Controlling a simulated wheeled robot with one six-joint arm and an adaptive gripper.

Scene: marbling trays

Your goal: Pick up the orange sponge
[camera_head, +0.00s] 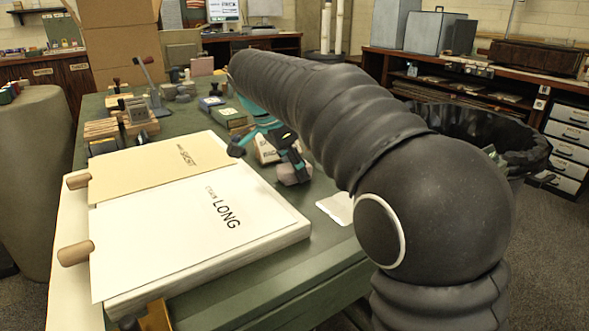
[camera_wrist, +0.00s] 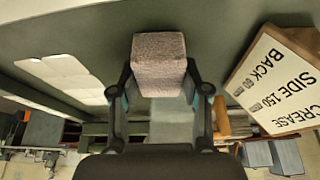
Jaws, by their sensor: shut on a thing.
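My gripper (camera_wrist: 159,82) is shut on a rough, pinkish-grey block (camera_wrist: 160,62), with one finger on each side of it in the wrist view. In the head view my gripper (camera_head: 268,146) is low over the green table, beyond the large paper stack. I cannot tell whether the block touches the table. It looks pinkish-grey, and I see no clearly orange sponge elsewhere.
A paper stack marked LONG (camera_head: 185,240) covers the near table (camera_head: 290,262). A labelled box (camera_wrist: 278,80) stands close to the gripper. A white sheet (camera_head: 337,207) lies at the right edge. Small blocks and tools crowd the far left. A black-lined bin (camera_head: 525,150) stands right.

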